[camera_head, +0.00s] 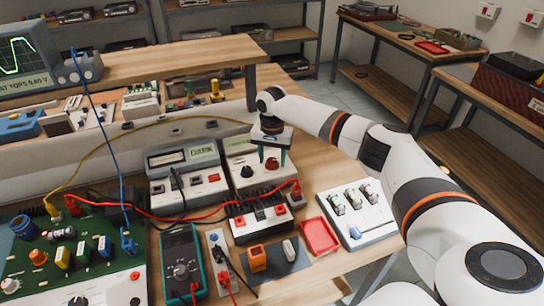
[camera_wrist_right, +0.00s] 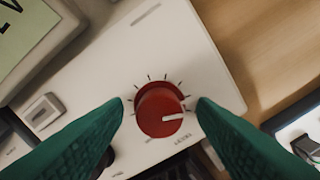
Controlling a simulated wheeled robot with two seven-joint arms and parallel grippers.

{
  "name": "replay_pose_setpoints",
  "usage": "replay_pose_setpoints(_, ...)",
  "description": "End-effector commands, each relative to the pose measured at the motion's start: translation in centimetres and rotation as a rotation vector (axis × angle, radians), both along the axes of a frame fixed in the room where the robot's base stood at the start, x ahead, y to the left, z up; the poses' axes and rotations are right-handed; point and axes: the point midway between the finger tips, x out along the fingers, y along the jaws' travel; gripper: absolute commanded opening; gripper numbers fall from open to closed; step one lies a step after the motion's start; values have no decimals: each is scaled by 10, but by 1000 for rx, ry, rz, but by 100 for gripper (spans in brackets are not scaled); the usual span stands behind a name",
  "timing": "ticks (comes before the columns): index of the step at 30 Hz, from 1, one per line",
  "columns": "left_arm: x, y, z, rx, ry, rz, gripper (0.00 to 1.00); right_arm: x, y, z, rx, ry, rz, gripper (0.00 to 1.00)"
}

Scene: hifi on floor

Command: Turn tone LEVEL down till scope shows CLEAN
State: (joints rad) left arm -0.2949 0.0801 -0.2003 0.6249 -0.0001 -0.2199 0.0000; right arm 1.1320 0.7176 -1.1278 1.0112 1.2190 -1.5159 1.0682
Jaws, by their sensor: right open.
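The scope (camera_head: 20,62) is at the upper left in the head view. Its green trace has flattened tops, and its partly cut-off text ends in "AT TOPS" and a voltage. A pale box (camera_head: 238,146) at mid-bench carries a black knob (camera_head: 246,171) and a red knob (camera_head: 271,163). My right gripper (camera_head: 272,152) points down over the red knob. In the wrist view, its open green fingers (camera_wrist_right: 160,104) stand on either side of the red knob (camera_wrist_right: 158,112), with small gaps showing. The knob's white pointer faces right. The label below is too small to read surely.
A display box (camera_head: 184,160) stands left of the knob box. A box with black fins (camera_head: 258,215), a red tray (camera_head: 320,236) and a white switch panel (camera_head: 357,214) are in front. Red, yellow and blue leads cross the left bench. A green multimeter (camera_head: 181,265) is at the front.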

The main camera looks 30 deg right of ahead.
Motion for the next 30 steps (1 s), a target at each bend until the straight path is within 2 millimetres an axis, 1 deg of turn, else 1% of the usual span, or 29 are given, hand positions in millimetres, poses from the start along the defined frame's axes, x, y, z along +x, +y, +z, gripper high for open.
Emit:
replay_pose_setpoints(1, -2, 0, 0, 1, 3, 0, 0, 0, 0, 0, 0, 0, 0, 51)
replay_pose_setpoints(9, -7, 1, -1, 1, 11, 0, 0, 0, 0, 0, 0, 0, 0, 7)
replay_pose_setpoints(17, -7, 1, 5, 2, 12, 0, 0, 0, 1, 2, 2, 3, 23, 8)
replay_pose_setpoints(23, -7, 1, 22, 2, 12, 0, 0, -1, 1, 4, 3, 4, 111, 8)
replay_pose_setpoints(30, -7, 1, 46, 1, 11, 0, 0, 0, 2, 4, 5, 4, 307, 8)
